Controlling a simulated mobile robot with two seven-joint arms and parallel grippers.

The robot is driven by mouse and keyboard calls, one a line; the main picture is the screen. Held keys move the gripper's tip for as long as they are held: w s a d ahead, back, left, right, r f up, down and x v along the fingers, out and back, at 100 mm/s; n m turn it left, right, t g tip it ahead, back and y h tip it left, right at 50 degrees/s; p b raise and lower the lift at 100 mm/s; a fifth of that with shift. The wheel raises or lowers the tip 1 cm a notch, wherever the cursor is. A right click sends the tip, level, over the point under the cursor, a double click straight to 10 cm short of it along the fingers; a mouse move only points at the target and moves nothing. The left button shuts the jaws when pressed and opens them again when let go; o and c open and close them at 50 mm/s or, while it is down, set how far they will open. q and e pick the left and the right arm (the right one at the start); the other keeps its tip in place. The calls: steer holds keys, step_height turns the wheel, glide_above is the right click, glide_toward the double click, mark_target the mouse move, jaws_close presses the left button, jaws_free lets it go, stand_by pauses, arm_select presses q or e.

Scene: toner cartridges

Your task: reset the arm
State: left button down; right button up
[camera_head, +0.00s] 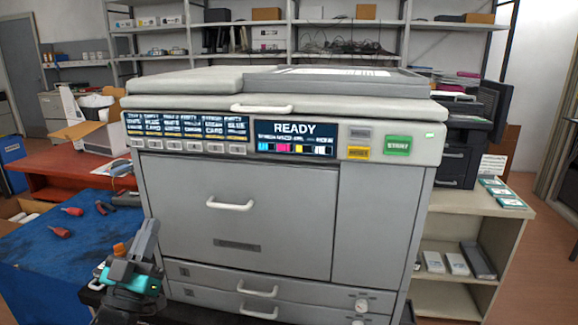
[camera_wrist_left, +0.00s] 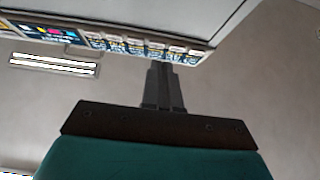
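My left gripper (camera_head: 147,238) stands low at the left in front of a large grey copier (camera_head: 240,210), with its dark fingers pointing up. In the left wrist view its fingers (camera_wrist_left: 163,88) lie close together with nothing seen between them, so it looks shut and empty. Beyond the fingers are the copier's front and its row of labelled buttons. I cannot tell the exact gap between fingers and copier. My right arm and gripper do not show in either view.
The copier's display reads READY, beside a green START button (camera_head: 397,145). A blue-topped bench (camera_head: 75,260) at the left holds red-handled tools (camera_head: 60,232). A shelf unit (camera_head: 470,205) at the right carries several small boxes. Open floor (camera_head: 545,270) shows at the far right.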

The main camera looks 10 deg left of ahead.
arm_select(q)
steer(key=s+d+f+g, duration=0.4)
steer(key=d+f, duration=0.1)
steer(key=f, duration=0.5)
steer(key=s+d+f+g, duration=0.4)
steer(key=s+f, duration=0.1)
steer(key=f, duration=0.4)
steer(key=s+d+f+m+g, duration=0.1)
steer(key=s+d+f+g, duration=0.5)
steer(key=s+f, duration=0.3)
steer(key=s, duration=0.3)
steer(key=shift+s+f+m, duration=0.15)
steer(key=shift+f+m, duration=0.15)
steer(key=shift+f, duration=0.05)
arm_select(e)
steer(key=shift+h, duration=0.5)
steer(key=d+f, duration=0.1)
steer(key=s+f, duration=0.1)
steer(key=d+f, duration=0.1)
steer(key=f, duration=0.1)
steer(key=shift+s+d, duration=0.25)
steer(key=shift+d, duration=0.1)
